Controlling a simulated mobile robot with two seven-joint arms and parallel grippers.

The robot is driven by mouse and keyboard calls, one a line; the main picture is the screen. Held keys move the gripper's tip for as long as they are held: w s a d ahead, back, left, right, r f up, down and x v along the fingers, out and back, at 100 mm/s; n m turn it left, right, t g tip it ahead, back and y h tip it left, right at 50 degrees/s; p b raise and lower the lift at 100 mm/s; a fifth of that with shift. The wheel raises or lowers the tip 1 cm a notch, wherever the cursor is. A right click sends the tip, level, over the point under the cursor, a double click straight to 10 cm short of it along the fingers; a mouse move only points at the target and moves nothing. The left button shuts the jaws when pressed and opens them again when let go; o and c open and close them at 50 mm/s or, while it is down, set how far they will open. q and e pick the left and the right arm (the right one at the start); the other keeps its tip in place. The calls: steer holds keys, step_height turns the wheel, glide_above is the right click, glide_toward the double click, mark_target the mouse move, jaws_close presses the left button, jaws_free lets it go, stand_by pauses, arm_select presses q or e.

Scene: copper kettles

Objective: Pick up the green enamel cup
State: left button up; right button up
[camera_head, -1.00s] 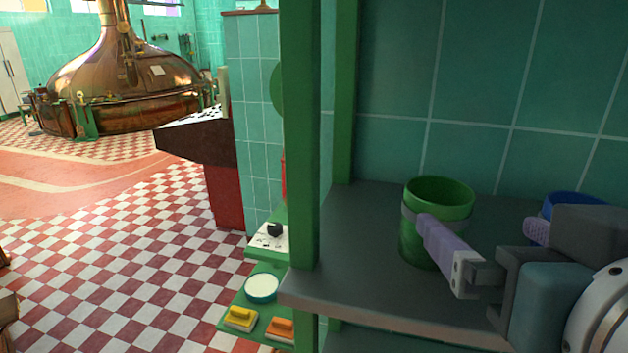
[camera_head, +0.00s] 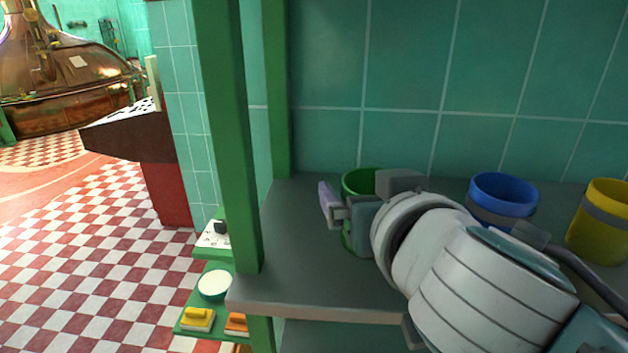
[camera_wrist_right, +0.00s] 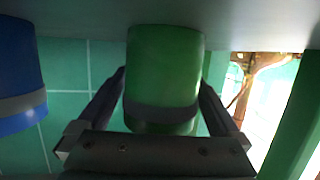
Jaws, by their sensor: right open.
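The green enamel cup (camera_head: 358,183) stands upright on the grey shelf (camera_head: 290,285), partly hidden behind my right gripper (camera_head: 348,207) in the head view. In the right wrist view, which is upside down, the cup (camera_wrist_right: 165,65) with its grey band sits between the two open fingers, one on each side. Whether either finger touches the cup I cannot tell. In the head view one lilac finger shows left of the cup; the other is hidden. My left gripper is not in view.
A blue cup (camera_head: 503,195) and a yellow cup (camera_head: 602,222) stand to the right on the same shelf. A green post (camera_head: 228,130) rises at the shelf's left end. A teal tiled wall (camera_head: 410,80) stands behind. The shelf's left part is bare.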

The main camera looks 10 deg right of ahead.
steer(key=shift+w+f, duration=0.1)
steer(key=shift+w, duration=0.1)
steer(key=shift+c, duration=0.2)
steer(key=c, duration=1.2)
